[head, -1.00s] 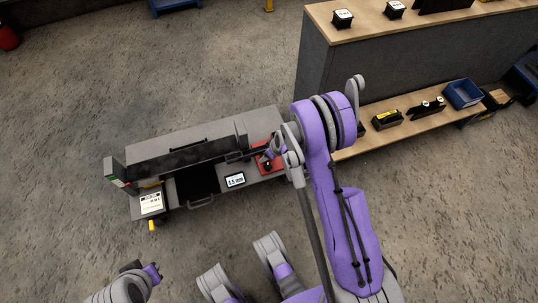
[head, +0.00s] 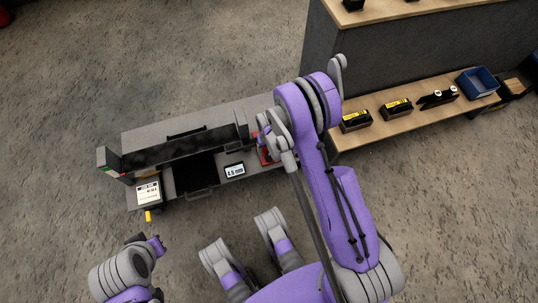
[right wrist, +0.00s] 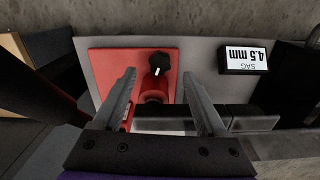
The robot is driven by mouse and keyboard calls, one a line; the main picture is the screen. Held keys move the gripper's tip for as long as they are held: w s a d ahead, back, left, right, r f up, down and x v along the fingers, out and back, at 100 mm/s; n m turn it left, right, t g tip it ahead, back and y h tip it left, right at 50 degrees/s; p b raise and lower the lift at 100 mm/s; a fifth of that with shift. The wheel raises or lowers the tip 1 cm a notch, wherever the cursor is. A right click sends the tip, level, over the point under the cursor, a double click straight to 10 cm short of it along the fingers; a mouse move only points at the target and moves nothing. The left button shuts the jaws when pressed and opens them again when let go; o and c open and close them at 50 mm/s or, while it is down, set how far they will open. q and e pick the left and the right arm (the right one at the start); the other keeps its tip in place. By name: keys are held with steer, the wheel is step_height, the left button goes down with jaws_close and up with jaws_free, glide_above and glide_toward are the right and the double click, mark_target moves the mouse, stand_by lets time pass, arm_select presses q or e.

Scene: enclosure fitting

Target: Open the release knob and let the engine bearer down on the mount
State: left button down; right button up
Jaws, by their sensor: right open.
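The release knob (right wrist: 160,64) is black with a white mark, on a red fitting over a red plate (right wrist: 110,66); the red also shows in the head view (head: 264,157). My right gripper (right wrist: 159,78) is open, its fingers either side of the red fitting below the knob, with no clear contact. In the head view my right gripper (head: 266,136) is partly hidden by its own arm. A long dark beam (head: 185,149), seemingly the engine bearer, lies along the grey bench; I cannot make out the mount. My left gripper (head: 156,244) is low left, away from the bench.
A display (right wrist: 245,60) reads SAG 4.5 mm; it also shows in the head view (head: 234,170). Another labelled box (head: 149,193) stands at the bench's left end. A wooden shelf (head: 375,132) at right holds black boxes and a blue bin (head: 478,82).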

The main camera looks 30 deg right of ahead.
mark_target(269, 157)
step_height(269, 157, down, 5)
steer(key=shift+f+b, duration=0.1)
steer(key=shift+b, duration=0.45)
jaws_close()
